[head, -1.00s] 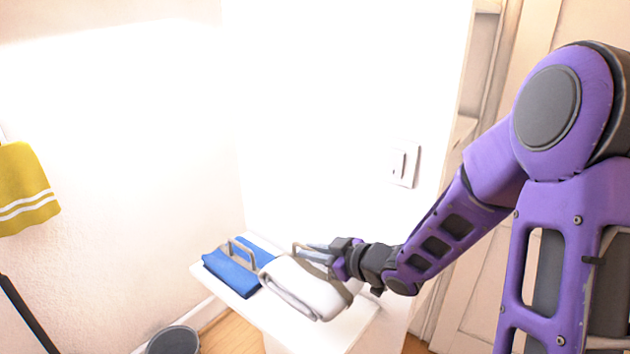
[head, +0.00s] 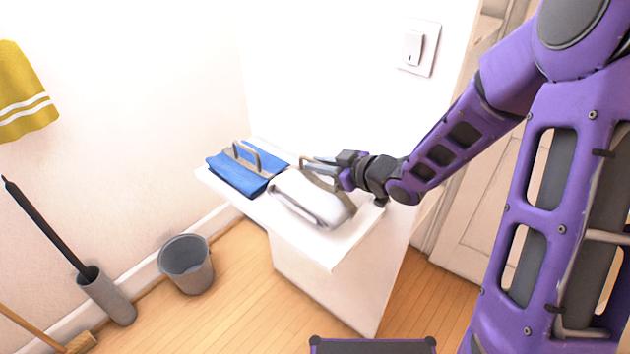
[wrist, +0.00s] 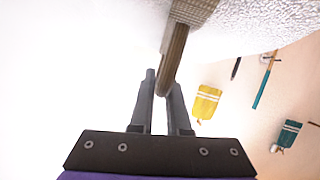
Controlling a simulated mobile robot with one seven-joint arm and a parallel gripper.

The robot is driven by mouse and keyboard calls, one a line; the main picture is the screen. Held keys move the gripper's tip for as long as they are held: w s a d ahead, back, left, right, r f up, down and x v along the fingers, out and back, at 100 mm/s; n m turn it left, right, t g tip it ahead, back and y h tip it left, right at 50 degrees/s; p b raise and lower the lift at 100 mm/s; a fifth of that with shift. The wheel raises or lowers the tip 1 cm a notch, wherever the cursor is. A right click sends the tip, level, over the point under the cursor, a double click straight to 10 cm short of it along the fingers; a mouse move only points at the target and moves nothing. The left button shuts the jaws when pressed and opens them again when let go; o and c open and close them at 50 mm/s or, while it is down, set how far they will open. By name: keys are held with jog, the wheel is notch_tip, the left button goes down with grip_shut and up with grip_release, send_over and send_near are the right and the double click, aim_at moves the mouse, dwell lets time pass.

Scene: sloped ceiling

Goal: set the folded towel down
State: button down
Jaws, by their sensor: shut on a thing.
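The white folded towel (head: 303,198) has a beige band with a raised handle (head: 322,174). It is over the right part of a white cabinet top (head: 350,240), beside the blue towel. I cannot tell whether its underside touches the top. My gripper (head: 318,163) reaches in from the right and is shut on the handle. In the wrist view, the two dark fingers (wrist: 167,88) close around the beige handle (wrist: 182,42), and the fuzzy white towel (wrist: 245,22) fills the upper right.
A blue folded towel (head: 232,177) with its own beige handle lies on the cabinet's left part. A light switch (head: 417,48) is on the wall behind. A grey bucket (head: 187,266) and a brush holder (head: 108,300) stand on the floor at left. A yellow towel (head: 22,90) hangs left.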

aim_at(318, 179)
jog(key=shift+f+b, duration=0.55)
jog(key=shift+f, duration=1.4)
jog(key=shift+f, duration=0.15)
jog(key=c, duration=0.9)
grip_release()
